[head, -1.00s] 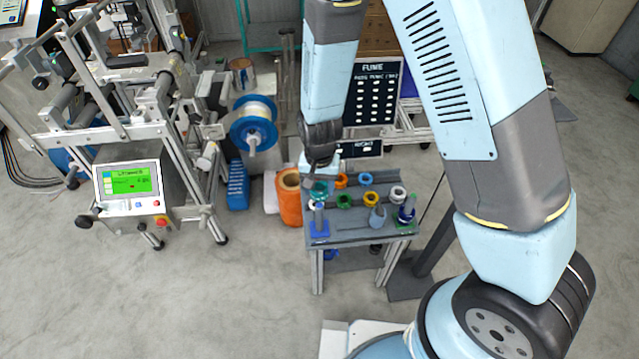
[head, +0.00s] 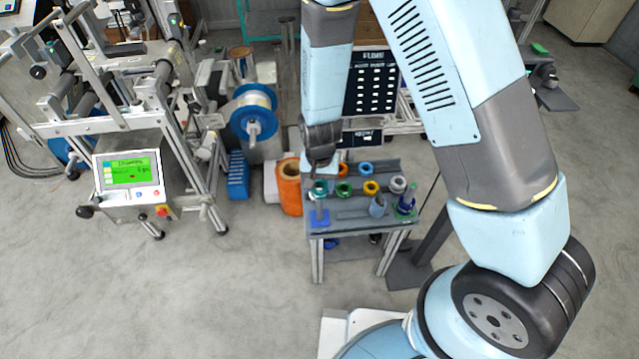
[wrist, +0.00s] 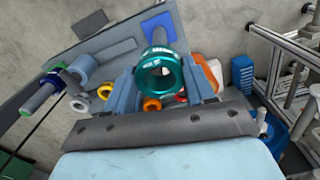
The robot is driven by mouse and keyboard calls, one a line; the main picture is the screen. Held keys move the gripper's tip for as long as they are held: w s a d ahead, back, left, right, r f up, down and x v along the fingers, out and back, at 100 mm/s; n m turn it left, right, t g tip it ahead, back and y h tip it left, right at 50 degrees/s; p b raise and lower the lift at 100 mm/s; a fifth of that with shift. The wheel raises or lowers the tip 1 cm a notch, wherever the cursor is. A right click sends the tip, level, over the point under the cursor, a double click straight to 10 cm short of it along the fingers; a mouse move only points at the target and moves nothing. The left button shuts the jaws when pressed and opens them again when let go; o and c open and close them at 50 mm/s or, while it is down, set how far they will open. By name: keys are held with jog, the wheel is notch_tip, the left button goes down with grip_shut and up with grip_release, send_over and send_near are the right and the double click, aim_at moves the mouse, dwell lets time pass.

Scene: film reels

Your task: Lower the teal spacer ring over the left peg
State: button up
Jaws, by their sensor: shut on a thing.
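The teal spacer ring (wrist: 178,86) is between the two fingers of my gripper (wrist: 160,84), which is shut on it. In the head view the teal ring (head: 319,187) is at the top of the left peg (head: 319,206), a grey post on a blue square base (head: 319,220). In the wrist view the left peg (wrist: 158,38) runs from its blue base to behind the ring, roughly in line with its hole. I cannot tell whether the peg tip is inside the ring. My gripper's fingers are mostly hidden in the head view.
Green (head: 343,190), orange (head: 365,168) and yellow (head: 370,187) rings lie on the grey table (head: 345,228). A blue-grey cylinder (head: 377,206) lies nearer the front. A second peg with a green part (head: 407,206) stands at the right edge.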

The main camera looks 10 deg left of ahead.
aim_at(320, 200)
jog(key=shift+f, duration=3.7)
dwell(1.2)
jog(key=o, duration=1.2)
notch_tip(320, 200, up, 14)
jog(key=shift+f, duration=0.1)
dwell(0.8)
